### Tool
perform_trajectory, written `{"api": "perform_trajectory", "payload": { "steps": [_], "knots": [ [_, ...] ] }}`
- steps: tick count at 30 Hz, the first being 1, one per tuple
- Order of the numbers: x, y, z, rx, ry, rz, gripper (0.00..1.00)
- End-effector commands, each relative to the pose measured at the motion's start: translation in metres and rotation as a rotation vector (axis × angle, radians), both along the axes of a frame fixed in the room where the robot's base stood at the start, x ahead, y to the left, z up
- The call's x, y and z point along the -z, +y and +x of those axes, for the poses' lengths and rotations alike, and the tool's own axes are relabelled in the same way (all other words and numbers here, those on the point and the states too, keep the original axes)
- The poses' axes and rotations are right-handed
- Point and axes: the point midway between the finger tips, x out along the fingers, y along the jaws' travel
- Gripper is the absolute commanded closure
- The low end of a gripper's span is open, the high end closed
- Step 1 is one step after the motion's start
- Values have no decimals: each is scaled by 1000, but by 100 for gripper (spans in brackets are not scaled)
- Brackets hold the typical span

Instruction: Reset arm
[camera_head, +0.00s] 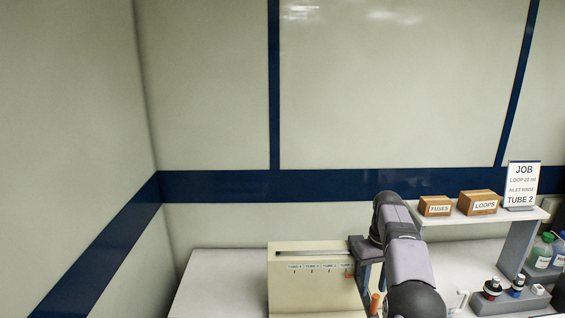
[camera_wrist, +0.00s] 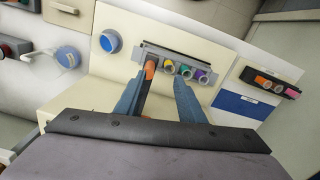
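My gripper (camera_wrist: 161,80) shows in the wrist view with its two blue-grey fingers spread apart and nothing clearly held between them. In the head view my arm reaches to the right side of a beige housing (camera_head: 300,297) with a row of tube labels.
A white shelf (camera_head: 456,219) stands at right with a FUSES box (camera_head: 435,206), a LOOPS box (camera_head: 479,203) and a JOB card (camera_head: 522,185) reading TUBE 2. Bottles (camera_head: 541,252) stand at far right. The bench (camera_head: 215,285) left of the housing is clear.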

Motion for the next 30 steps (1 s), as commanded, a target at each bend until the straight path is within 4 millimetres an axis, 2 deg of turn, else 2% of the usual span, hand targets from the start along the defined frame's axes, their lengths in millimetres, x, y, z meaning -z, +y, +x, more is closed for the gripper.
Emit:
{"api": "perform_trajectory", "payload": {
  "steps": [8,14,20,30],
  "knots": [
    [-1,36,-41,36,-2,-1,64],
    [6,60,-87,64,-3,0,64],
    [20,82,-145,92,-4,0,64],
    [59,111,-262,138,-2,0,64]
  ]
}}
